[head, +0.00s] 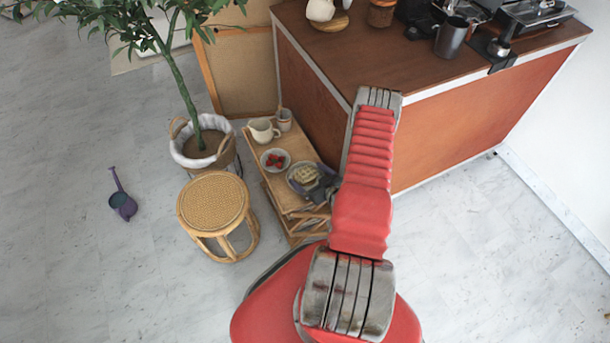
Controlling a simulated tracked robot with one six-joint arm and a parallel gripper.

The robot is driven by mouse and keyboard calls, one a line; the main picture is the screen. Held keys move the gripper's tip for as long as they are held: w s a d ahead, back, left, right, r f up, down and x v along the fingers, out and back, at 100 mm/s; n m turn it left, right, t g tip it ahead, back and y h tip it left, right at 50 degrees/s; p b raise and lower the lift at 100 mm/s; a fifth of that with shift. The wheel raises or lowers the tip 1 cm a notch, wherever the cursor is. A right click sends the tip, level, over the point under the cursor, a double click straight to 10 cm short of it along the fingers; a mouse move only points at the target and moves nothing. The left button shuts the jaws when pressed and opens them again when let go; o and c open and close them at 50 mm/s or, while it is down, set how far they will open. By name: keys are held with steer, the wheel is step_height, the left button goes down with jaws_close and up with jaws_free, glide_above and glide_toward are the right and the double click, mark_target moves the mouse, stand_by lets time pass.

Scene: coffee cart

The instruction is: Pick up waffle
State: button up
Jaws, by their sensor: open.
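The waffle (306,174) is pale golden and lies on a round plate (291,186) on the small wooden side table. My gripper (316,187) is a small dark shape at the right edge of the plate, close to the waffle. It is open. My red arm reaches up the middle of the picture and hides part of the table's right side. I cannot tell whether the fingers touch the waffle, and the gap between them is too small to make out.
On the side table (257,144) stand a bowl of red berries (275,161), a cream pitcher (263,130) and a cup (285,119). A wicker stool (213,201) and a potted plant (205,150) stand left. The brown counter (400,65) rises behind.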

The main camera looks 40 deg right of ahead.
steer(key=shift+c, duration=0.5)
steer(key=c, duration=1)
